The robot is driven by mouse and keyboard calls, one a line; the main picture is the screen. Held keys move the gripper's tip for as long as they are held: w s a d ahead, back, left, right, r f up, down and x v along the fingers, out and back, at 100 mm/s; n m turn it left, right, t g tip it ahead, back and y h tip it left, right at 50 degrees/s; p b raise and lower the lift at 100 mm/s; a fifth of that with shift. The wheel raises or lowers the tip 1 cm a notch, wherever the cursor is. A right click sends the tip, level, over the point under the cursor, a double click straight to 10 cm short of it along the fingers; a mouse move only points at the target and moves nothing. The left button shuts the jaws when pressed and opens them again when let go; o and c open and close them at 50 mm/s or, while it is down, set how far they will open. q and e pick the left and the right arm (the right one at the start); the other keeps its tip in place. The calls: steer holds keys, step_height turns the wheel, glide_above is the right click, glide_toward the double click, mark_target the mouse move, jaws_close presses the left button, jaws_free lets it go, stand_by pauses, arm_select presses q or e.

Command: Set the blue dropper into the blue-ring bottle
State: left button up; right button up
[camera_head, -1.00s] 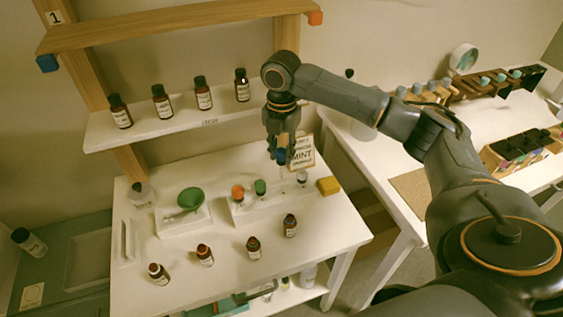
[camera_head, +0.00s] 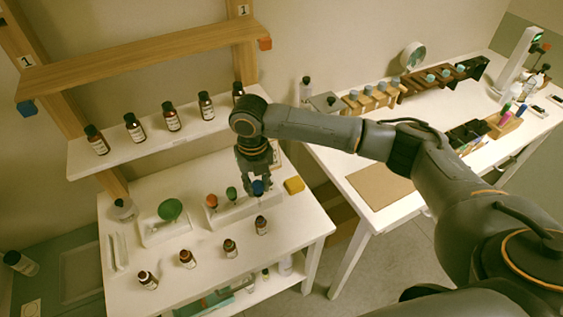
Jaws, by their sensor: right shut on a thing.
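My right gripper (camera_head: 254,180) points down over the white table and is shut on the blue dropper (camera_head: 258,188). The dropper's blue top shows just below the fingers, at the right part of the small white rack (camera_head: 229,217); its tip is hidden. An orange-topped dropper (camera_head: 212,201) and a green-topped dropper (camera_head: 231,193) stand in the rack to the left. Several small brown bottles stand in front: the nearest to the gripper (camera_head: 261,226), another (camera_head: 230,248), and two farther left (camera_head: 187,259), (camera_head: 148,280). Their ring colours are too small to tell. My left gripper is not in view.
A green funnel (camera_head: 170,209) sits on a white tray left of the rack. A yellow block (camera_head: 294,185) lies right of it. A shelf (camera_head: 150,142) with several brown bottles is behind. A second table (camera_head: 330,150) stands at the right.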

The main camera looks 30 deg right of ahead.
mark_target(258, 197)
steer(key=shift+s+a+r+n, duration=0.15)
steer(key=shift+s+a+n, duration=0.05)
steer(key=shift+n, duration=0.1)
steer(key=shift+p, duration=0.55)
steer(key=shift+f+b, duration=0.9)
steer(key=shift+f, duration=1.2)
steer(key=shift+f, duration=0.2)
steer(key=shift+f, duration=0.2)
steer(key=shift+f+b, duration=0.85)
steer(key=shift+f, duration=1.25)
